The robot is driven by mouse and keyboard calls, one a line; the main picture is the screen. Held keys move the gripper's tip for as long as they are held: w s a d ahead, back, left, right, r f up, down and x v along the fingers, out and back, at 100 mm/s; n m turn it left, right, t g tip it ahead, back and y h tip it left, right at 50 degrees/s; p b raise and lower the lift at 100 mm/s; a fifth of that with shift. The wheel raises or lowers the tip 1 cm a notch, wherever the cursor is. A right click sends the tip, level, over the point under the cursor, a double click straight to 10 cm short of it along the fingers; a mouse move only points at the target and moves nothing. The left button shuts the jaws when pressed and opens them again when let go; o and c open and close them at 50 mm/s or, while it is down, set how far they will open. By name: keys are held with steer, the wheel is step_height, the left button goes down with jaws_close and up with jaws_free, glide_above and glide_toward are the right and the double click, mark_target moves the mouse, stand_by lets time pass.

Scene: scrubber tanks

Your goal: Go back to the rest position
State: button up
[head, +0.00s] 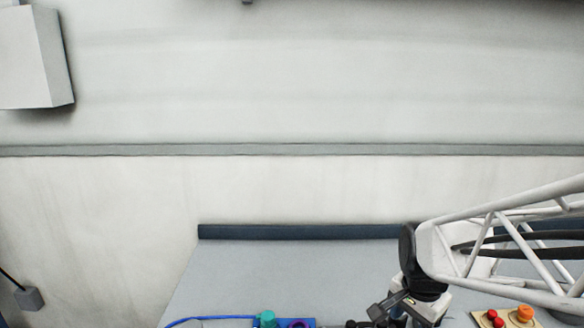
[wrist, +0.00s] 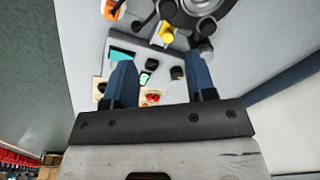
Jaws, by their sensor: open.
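My gripper (wrist: 158,62) is open, with its two blue fingers spread apart and nothing held between them. In the head view my white lattice arm comes in from the right, and its dark wrist end hangs over the front part of the grey bench (head: 300,270). The fingertips cannot be made out clearly there. In the wrist view the fingers point toward a grey panel with black knobs and a teal part (wrist: 121,54). I cannot tell how far the fingertips are from it.
A teal knob (head: 266,319), a purple ring (head: 297,323) and a blue cable (head: 190,320) lie at the lower edge. Red buttons (head: 495,318) and an orange knob (head: 525,312) are at lower right. A yellow part (wrist: 166,32) shows in the wrist view. The bench's back left is clear.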

steer(key=s+a+r+n+t, duration=0.1)
steer(key=s+a+r+n, duration=0.3)
steer(key=s+r+n, duration=0.3)
steer(key=shift+s+a+r+n+t, duration=0.3)
steer(key=shift+s+a+n, duration=0.1)
steer(key=shift+s+n, duration=1.45)
